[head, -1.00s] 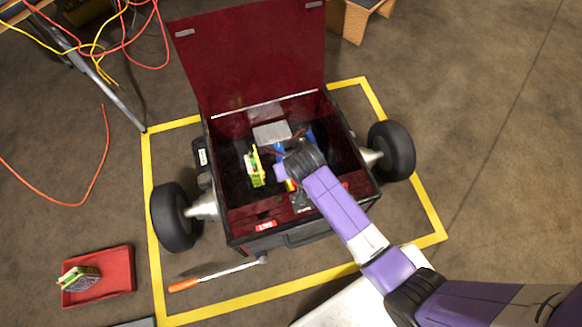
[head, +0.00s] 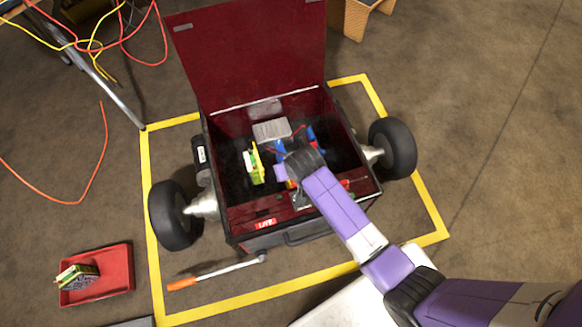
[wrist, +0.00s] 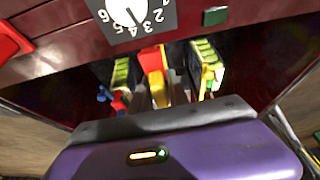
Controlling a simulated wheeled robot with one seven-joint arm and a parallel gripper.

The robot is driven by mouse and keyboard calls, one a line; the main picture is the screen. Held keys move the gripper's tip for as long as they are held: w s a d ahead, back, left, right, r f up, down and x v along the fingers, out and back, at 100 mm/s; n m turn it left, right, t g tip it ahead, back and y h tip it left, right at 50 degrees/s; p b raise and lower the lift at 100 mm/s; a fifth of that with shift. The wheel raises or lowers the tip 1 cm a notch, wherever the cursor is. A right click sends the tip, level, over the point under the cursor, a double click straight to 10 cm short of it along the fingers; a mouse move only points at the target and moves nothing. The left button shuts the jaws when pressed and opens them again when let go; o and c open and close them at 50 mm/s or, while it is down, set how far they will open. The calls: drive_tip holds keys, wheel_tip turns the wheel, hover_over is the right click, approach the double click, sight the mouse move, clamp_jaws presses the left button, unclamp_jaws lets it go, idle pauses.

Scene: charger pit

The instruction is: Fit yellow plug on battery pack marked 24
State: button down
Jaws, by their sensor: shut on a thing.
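My gripper (wrist: 160,92) is inside the open dark red box, shut on a yellow plug (wrist: 157,82); a red piece shows right behind it in the wrist view. In the head view my wrist hides most of the plug. A green-and-yellow battery pack (head: 254,166) stands in the box left of my gripper; in the wrist view it appears to be the pack on the right (wrist: 207,66), apart from the plug. Another green-yellow pack (wrist: 120,73) shows on the left there. I cannot read the number 24 on any pack.
The box (head: 347,150) has its lid (head: 245,55) raised, and wheels at both sides. A grey block (head: 271,130) and blue parts (head: 313,136) sit inside. A numbered dial (wrist: 130,12) is on its wall. A red tray (head: 122,262) holds another pack. An orange-handled tool (head: 215,273) lies in front.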

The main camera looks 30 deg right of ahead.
drive_tip(key=shift+f+b, duration=1)
drive_tip(key=shift+f, duration=0.75)
drive_tip(key=c, duration=1.2)
unclamp_jaws()
drive_tip(key=shift+r, duration=0.1)
drive_tip(key=shift+p+v, duration=1.95)
drive_tip(key=shift+v, duration=1.95)
